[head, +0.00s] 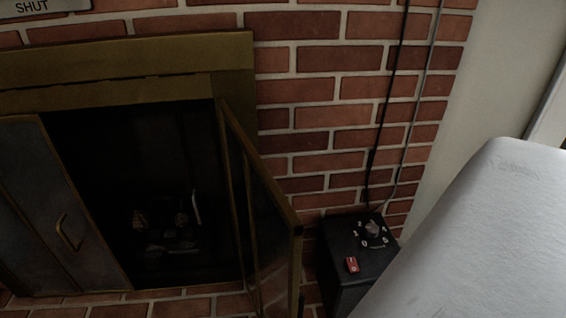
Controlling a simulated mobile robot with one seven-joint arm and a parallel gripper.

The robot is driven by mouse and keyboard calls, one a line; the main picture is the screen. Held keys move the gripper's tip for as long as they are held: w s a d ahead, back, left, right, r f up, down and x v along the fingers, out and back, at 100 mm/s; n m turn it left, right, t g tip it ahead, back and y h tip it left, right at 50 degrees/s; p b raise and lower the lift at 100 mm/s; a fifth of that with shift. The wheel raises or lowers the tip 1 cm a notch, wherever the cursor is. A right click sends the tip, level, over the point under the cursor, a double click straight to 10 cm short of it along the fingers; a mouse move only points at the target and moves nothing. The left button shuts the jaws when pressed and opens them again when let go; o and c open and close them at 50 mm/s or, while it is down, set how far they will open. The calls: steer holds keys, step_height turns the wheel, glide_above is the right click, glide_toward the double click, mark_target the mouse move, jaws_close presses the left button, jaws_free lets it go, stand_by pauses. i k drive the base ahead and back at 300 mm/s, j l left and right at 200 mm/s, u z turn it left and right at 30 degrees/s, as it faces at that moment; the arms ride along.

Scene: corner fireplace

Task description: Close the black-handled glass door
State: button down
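A brass-framed glass door (265,215) on the right side of the fireplace stands swung open, out toward me. Its dark pane is seen at a steep angle. A small dark piece at its near edge, low in the picture, may be the black handle, but it is too small to be sure. The left door (45,190) has a brass-coloured handle (68,232) and covers the left part of the opening. My gripper is not in view.
The dark firebox (160,180) is exposed between the doors, with several small objects inside. A black box (345,260) with a dial (374,230) and a red switch (351,265) stands right of the open door. Cables run up the brick wall (330,90).

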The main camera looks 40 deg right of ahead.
mark_target(275, 257)
steer(key=j, duration=0.5)
steer(key=k+j, duration=0.15)
steer(key=j, duration=0.35)
steer(key=j+z, duration=0.15)
steer(key=j, duration=0.25)
steer(key=k+j+z, duration=0.15)
steer(key=j, duration=0.25)
steer(key=z, duration=2.05)
